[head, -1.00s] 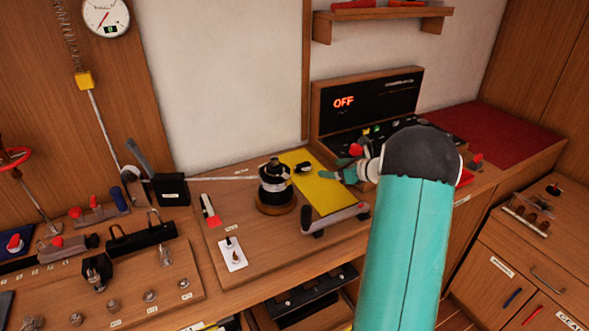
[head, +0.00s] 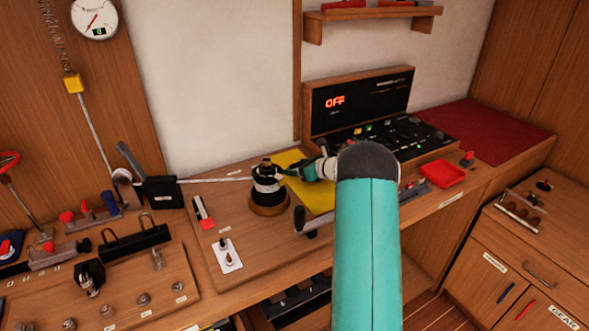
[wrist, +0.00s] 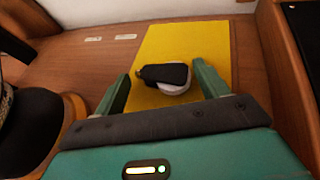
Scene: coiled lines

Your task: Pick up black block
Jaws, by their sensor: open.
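The black block (wrist: 163,73) lies on the yellow mat (wrist: 190,38) in the wrist view, with a pale rounded part showing under its right side. My gripper (wrist: 161,70) is open, with one green finger on each side of the block; I cannot tell whether either touches it. In the head view my gripper (head: 297,172) is over the yellow mat (head: 318,202), just right of the black winch drum. It hides most of the block there.
The winch drum (head: 267,186) on its wooden base stands close left, with a pale line running to it. A control console (head: 365,105) reading OFF is behind. A red tray (head: 442,174) lies right. Switches and a black rack (head: 135,238) fill the left bench.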

